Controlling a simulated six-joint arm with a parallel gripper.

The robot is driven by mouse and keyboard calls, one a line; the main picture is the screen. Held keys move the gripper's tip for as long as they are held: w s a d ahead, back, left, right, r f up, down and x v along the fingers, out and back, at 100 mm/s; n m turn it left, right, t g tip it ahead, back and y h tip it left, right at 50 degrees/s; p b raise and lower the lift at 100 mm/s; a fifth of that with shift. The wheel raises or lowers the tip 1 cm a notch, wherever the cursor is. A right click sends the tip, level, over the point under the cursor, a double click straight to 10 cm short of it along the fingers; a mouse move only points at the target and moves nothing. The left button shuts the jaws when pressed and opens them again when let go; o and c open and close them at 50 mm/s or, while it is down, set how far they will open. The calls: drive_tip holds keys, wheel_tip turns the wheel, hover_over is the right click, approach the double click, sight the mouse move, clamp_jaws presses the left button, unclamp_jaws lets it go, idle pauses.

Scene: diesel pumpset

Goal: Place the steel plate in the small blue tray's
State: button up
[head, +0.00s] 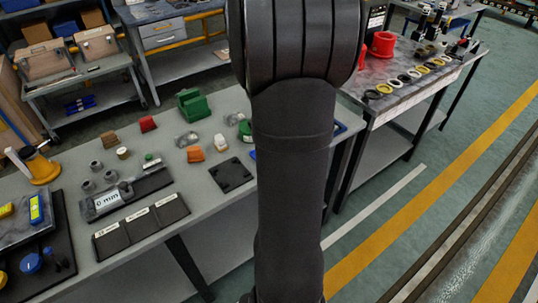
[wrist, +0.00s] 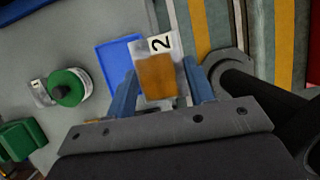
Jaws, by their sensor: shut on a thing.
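My gripper (wrist: 162,82) shows in the wrist view with its two blue fingers on either side of the steel plate (wrist: 142,47). The gripper is shut on this plate. The plate has greyish edges, a brown-orange face and a white label reading "2". The small blue tray (wrist: 109,56) lies on the grey table behind and to the left of the plate, partly covered by it. I cannot tell the height between plate and tray. In the head view my arm hides the gripper and plate, and only slivers of blue (head: 340,128) show beside it.
A green round part (wrist: 68,87) and a green block (wrist: 20,138) lie left of the tray in the wrist view. In the head view, a dark square plate (head: 232,174), an orange part (head: 195,154) and several small parts are on the table (head: 205,210). A second bench (head: 405,85) stands right.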

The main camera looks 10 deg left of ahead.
drive_tip(key=d, duration=0.1)
drive_tip(key=w+d, duration=0.1)
drive_tip(key=d, duration=0.1)
drive_tip(key=w+d, duration=0.1)
drive_tip(key=shift+w+d, duration=0.15)
drive_tip(key=w+a+f, duration=0.1)
drive_tip(key=a+f, duration=0.1)
drive_tip(key=a, duration=0.1)
drive_tip(key=w+a+f, duration=0.1)
drive_tip(key=a+f, duration=0.1)
drive_tip(key=a, duration=0.2)
drive_tip(key=w+a+f, duration=0.2)
drive_tip(key=a, duration=0.1)
drive_tip(key=shift+a+f, duration=0.25)
drive_tip(key=shift+f, duration=2.2)
drive_tip(key=shift+f, duration=0.1)
drive_tip(key=o, duration=1.1)
drive_tip(key=shift+s, duration=0.1)
